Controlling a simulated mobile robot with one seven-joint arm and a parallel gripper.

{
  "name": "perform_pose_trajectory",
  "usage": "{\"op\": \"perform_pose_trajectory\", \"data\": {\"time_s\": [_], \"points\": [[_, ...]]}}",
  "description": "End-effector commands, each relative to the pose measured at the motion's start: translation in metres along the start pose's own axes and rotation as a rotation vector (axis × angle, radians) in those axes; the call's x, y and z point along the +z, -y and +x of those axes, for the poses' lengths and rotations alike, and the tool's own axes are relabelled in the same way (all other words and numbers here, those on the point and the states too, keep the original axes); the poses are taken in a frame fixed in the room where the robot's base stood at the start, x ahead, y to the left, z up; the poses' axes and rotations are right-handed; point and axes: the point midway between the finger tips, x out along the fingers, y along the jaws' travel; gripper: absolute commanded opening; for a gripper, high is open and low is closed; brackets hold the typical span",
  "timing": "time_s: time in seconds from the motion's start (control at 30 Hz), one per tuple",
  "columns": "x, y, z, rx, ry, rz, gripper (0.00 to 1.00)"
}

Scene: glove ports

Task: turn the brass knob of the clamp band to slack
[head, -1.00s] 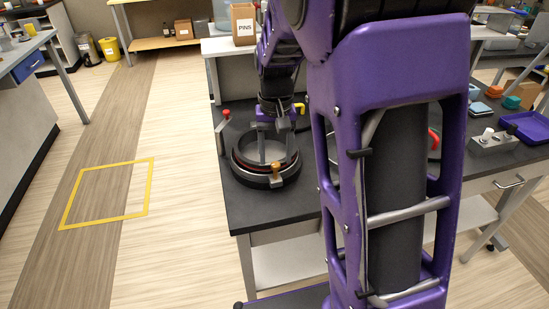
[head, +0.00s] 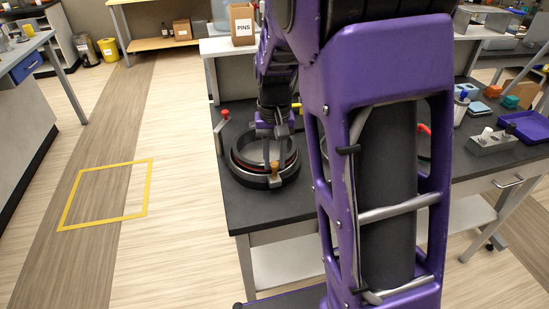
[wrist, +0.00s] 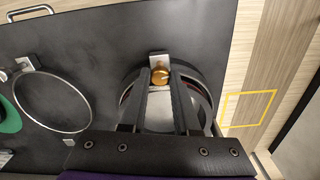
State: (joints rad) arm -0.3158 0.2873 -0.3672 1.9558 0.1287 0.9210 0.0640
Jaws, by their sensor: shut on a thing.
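The brass knob (head: 275,167) sits on a small metal block at the near edge of the round clamp band (head: 246,178), a dark ring with a red line on the black bench. In the wrist view the brass knob (wrist: 160,76) lies between the tips of my gripper (wrist: 160,72), and the clamp band's ring (wrist: 207,97) shows behind the fingers. The fingers are closed on the knob. In the head view my gripper (head: 274,160) reaches down across the ring to the knob. The knob's far side and the finger contact are partly hidden.
A red-tipped lever (head: 224,114) stands at the bench's left edge. A thin metal ring (wrist: 52,102) and a green object (wrist: 8,116) lie beside the clamp band in the wrist view. A grey block (head: 492,142) and a purple tray (head: 525,126) are at right.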

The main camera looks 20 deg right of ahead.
Motion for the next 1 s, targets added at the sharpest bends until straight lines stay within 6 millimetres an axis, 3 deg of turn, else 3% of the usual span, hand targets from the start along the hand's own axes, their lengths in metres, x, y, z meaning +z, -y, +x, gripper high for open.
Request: {"op": "perform_pose_trajectory", "data": {"time_s": [0.47,1.0], "points": [[-0.0005,-0.0001,0.0001,-0.001,-0.001,-0.145,0.0],[-0.0007,-0.0004,-0.0006,0.0,-0.002,-0.639,0.0]]}}
